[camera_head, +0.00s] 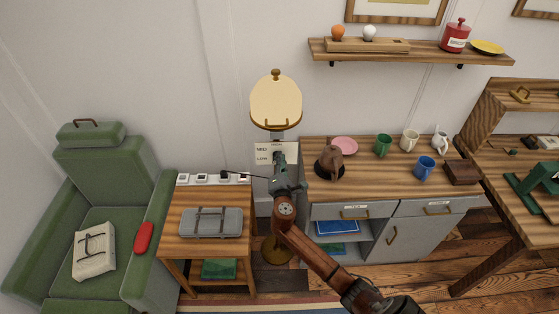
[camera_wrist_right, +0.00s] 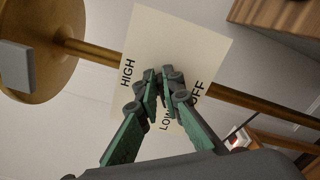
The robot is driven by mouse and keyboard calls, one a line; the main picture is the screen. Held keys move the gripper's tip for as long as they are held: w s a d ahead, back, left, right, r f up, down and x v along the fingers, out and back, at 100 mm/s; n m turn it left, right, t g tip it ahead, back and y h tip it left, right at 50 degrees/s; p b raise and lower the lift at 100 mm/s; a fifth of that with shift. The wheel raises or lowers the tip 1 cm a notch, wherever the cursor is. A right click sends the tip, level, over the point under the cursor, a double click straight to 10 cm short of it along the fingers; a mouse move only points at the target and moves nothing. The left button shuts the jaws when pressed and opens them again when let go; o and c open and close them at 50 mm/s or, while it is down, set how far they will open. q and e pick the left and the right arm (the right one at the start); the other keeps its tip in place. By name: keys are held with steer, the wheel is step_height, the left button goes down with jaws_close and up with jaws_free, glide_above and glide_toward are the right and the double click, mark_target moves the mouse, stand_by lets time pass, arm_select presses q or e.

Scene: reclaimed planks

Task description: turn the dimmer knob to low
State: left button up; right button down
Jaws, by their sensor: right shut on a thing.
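The dimmer's cream label plate (camera_head: 262,147) is on the brass stand of the floor lamp, under its cream shade (camera_head: 275,103). In the right wrist view the plate (camera_wrist_right: 150,38) reads HIGH at left, LOW below and OFF at right; the head view shows MID and LOW at its left. My right gripper (camera_head: 279,157) is in front of the plate. Its fingers (camera_wrist_right: 164,76) are closed together at the plate's middle, shut on the dimmer knob. The fingers hide the knob, so its pointer setting cannot be read. My left gripper is in neither view.
A side table (camera_head: 179,251) with a grey case (camera_head: 211,223) stands left of my right arm, beside a green armchair (camera_head: 108,190). A power strip (camera_head: 202,178) lies behind the case.

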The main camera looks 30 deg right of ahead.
steer(key=shift+f+m, duration=0.1)
steer(key=shift+m, duration=0.3)
steer(key=c, duration=2.1)
jaws_free()
steer(key=shift+s, duration=0.1)
steer(key=v, duration=1.2)
